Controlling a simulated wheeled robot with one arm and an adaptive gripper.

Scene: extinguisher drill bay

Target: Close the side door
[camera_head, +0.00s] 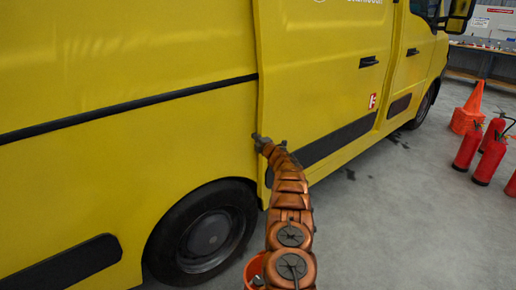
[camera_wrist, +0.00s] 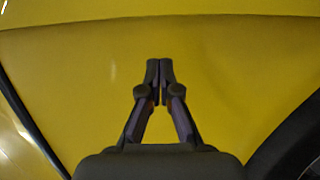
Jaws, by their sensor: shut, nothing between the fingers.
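The side door (camera_head: 315,75) is a yellow panel on the van's side, with a black handle (camera_head: 368,62) near its front edge and a dark trim strip low down. Its rear edge, left in the head view, stands slightly proud of the body panel behind it. My gripper (camera_head: 259,140) is shut and empty at this rear edge, above and right of the rear wheel. In the wrist view my gripper (camera_wrist: 160,66) points at a plain yellow panel (camera_wrist: 230,75). I cannot tell whether the fingertips touch it.
The rear wheel (camera_head: 208,238) is low beside my arm. Red extinguishers (camera_head: 467,147) and an orange cone (camera_head: 470,108) stand on the right. An orange-red object (camera_head: 254,272) shows partly behind my arm. A workbench (camera_head: 485,52) is at the back. Grey floor (camera_head: 400,220) is clear at front right.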

